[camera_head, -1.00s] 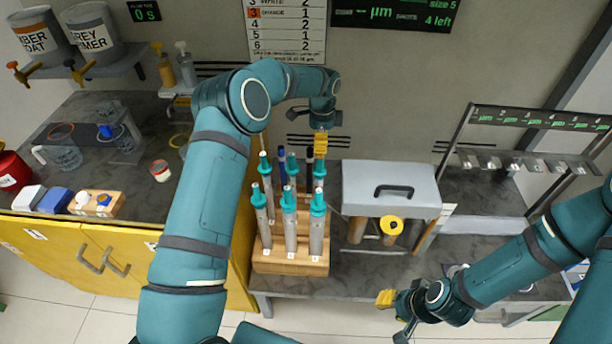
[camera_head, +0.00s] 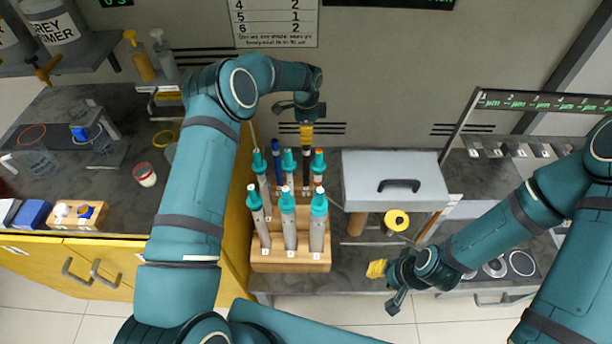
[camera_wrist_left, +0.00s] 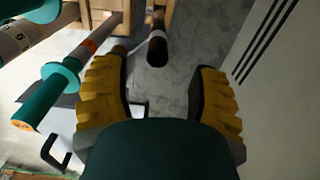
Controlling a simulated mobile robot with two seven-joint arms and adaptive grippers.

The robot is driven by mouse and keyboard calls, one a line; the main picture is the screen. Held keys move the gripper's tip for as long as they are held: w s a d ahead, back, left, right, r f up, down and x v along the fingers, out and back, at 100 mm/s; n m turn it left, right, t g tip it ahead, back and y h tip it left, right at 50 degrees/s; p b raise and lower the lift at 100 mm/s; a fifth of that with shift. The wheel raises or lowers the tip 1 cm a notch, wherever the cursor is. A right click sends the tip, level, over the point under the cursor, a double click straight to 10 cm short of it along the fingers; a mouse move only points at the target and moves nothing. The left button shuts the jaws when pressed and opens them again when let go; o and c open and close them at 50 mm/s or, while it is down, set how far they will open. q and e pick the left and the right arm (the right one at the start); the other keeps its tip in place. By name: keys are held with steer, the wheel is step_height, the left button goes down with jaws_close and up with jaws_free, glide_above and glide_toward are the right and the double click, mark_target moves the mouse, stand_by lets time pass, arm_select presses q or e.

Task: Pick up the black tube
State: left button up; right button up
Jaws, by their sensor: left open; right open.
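The black tube (camera_head: 306,163) stands in the back row of the wooden rack (camera_head: 290,266), just below my left gripper and partly hidden by the tubes in front. In the left wrist view its dark end (camera_wrist_left: 157,48) shows between and a little beyond the open yellow fingertips, touching neither. My left gripper (camera_head: 306,134) is open, empty and points down above the tube; its fingers also show in the left wrist view (camera_wrist_left: 162,68). My right gripper (camera_head: 384,284) is open and empty, low at the front right of the rack.
Several grey tubes with teal caps (camera_head: 288,222) and a blue tube (camera_head: 277,160) stand in the same rack; capped ones are close beside my left fingers. A grey box with a handle (camera_head: 392,178) stands right of the rack. The wall is close behind.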

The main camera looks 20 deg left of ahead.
mark_target(306, 147)
arm_select(q)
steer(key=shift+s+f+b, duration=0.15)
steer(key=shift+f+b, duration=0.35)
steer(key=shift+f, duration=2.85)
jaws_close()
